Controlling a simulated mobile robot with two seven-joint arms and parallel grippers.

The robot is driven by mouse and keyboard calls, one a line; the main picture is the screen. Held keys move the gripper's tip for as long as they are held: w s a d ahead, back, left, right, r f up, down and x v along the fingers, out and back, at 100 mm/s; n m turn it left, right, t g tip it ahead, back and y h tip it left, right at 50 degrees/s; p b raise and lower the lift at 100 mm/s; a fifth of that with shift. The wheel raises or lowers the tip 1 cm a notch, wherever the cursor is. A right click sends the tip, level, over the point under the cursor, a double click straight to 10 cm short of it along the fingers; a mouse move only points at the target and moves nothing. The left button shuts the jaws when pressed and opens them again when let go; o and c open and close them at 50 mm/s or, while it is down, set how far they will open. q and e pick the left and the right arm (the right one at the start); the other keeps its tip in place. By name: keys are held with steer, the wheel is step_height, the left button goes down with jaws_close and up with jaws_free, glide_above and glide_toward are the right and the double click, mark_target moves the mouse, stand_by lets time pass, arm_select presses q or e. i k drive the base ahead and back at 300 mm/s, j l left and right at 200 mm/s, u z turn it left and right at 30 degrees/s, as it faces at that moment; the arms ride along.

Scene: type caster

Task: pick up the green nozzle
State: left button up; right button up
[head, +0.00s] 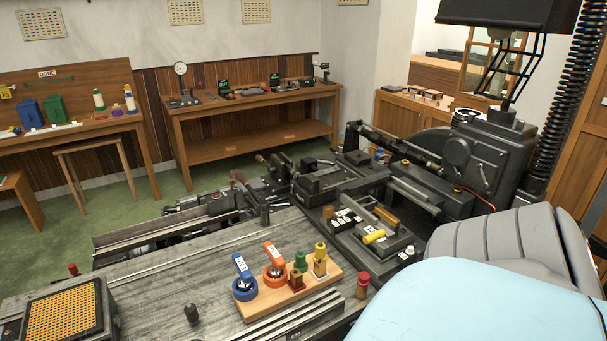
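The green nozzle (300,261) is a small upright piece on a wooden board (262,312) on the grey bench. It stands behind a small red-and-brown piece (296,280), which hides its lower part. A yellow nozzle-like piece (320,250) stands close on its right. An orange ring with a tag (274,274) is close on its left, and a blue ring with a tag (244,288) is farther left. Neither of my grippers is in view.
A red-topped peg (362,286) stands right of the board and a dark knob (191,313) left of it. A yellow-grid box (64,312) sits at the lower left. Dark machinery (340,175) rises behind. A light-blue surface (480,300) fills the lower right.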

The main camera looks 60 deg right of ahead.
mark_target(301, 255)
steer(key=z, duration=1.8)
